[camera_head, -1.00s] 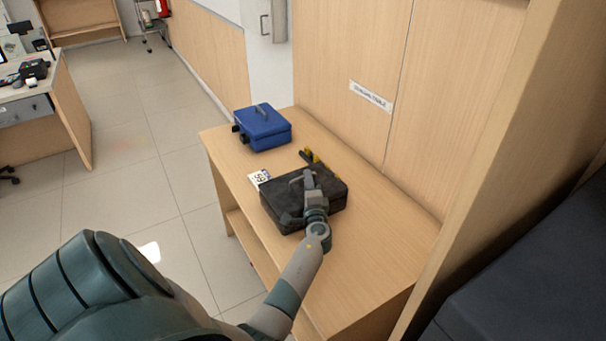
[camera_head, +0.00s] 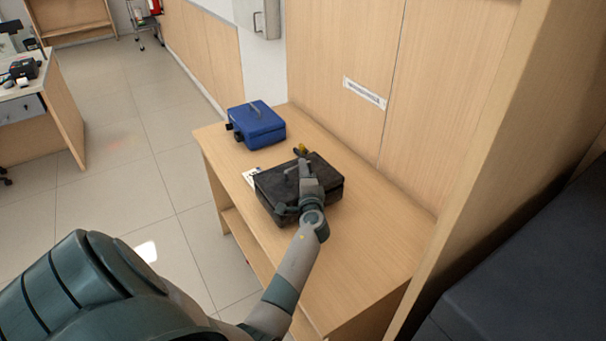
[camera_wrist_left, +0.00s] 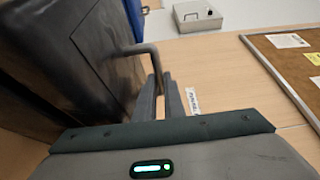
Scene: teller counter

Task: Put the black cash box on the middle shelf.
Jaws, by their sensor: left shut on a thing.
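The black cash box (camera_head: 275,190) is over the wooden counter, near its middle. My left gripper (camera_head: 305,172) is above the box and shut on its handle. In the left wrist view the dark box (camera_wrist_left: 60,60) fills the left side, and its bent handle (camera_wrist_left: 148,52) runs down between my fingers (camera_wrist_left: 161,102). The underside of the box is hidden, so its gap to the counter is hard to judge. I cannot make out the middle shelf. My right gripper does not show.
A blue cash box (camera_head: 257,127) stands at the far end of the wooden counter (camera_head: 375,235). A white card (camera_head: 250,176) and a small yellow-and-black item (camera_head: 301,149) lie beside the black box. A tall wooden panel (camera_head: 345,50) bounds the right. Open tiled floor (camera_head: 130,190) is at left.

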